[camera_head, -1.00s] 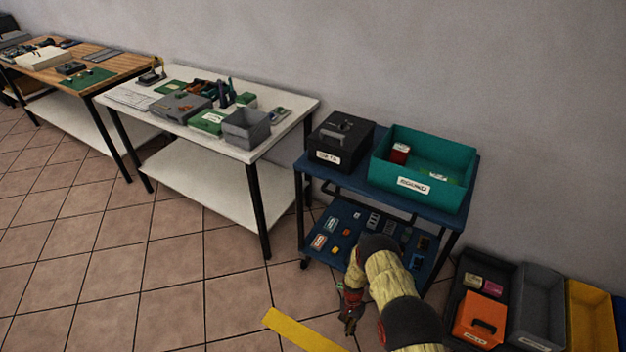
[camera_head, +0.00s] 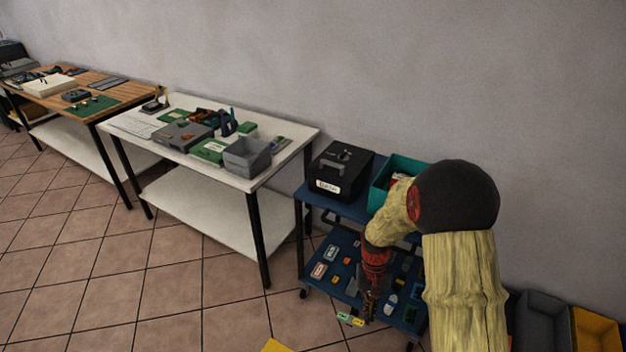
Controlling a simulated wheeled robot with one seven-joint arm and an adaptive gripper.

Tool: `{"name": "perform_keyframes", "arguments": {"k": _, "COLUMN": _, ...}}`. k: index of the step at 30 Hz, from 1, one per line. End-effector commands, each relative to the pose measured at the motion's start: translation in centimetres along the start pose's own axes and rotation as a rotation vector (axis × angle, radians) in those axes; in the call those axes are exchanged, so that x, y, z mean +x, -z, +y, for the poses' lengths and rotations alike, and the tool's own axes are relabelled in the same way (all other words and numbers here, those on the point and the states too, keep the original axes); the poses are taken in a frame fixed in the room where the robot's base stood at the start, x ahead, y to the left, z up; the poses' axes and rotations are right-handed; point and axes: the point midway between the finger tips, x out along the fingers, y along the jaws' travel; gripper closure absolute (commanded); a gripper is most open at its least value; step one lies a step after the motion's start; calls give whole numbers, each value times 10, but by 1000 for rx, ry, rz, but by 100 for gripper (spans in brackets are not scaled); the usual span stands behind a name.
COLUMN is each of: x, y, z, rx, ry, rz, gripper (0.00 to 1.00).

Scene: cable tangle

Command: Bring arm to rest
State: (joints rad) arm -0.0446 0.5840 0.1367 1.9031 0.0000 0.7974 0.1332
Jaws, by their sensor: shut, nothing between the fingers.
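My arm (camera_head: 465,280) rises at the right of the view, folded at a dark joint, with its forearm hanging down in front of the blue cart. My gripper (camera_head: 368,318) points down at the front of the cart's lower shelf. It looks shut and empty, though its fingers are small and dark here. A small pale yellow-green piece (camera_head: 350,320) shows just left of the fingertips; I cannot tell whether it touches them.
The blue cart (camera_head: 352,210) carries a black box (camera_head: 340,168) and a teal bin (camera_head: 384,180), partly hidden by my arm. Its lower shelf holds several small parts. A white table (camera_head: 215,172) stands left. Grey (camera_head: 540,325) and yellow (camera_head: 597,330) bins sit lower right. Floor at left is clear.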

Motion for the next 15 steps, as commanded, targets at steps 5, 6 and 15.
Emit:
{"name": "perform_keyframes", "arguments": {"k": 5, "x": -67, "y": -45, "z": 8, "rx": -47, "ry": 8, "rz": 59, "gripper": 100}}
{"name": "perform_keyframes", "arguments": {"k": 6, "x": -79, "y": -56, "z": 10, "rx": -56, "ry": 9, "rz": 72, "gripper": 100}}
{"name": "perform_keyframes", "arguments": {"k": 15, "x": -156, "y": -134, "z": 24, "rx": -104, "ry": 17, "rz": 190, "gripper": 100}}
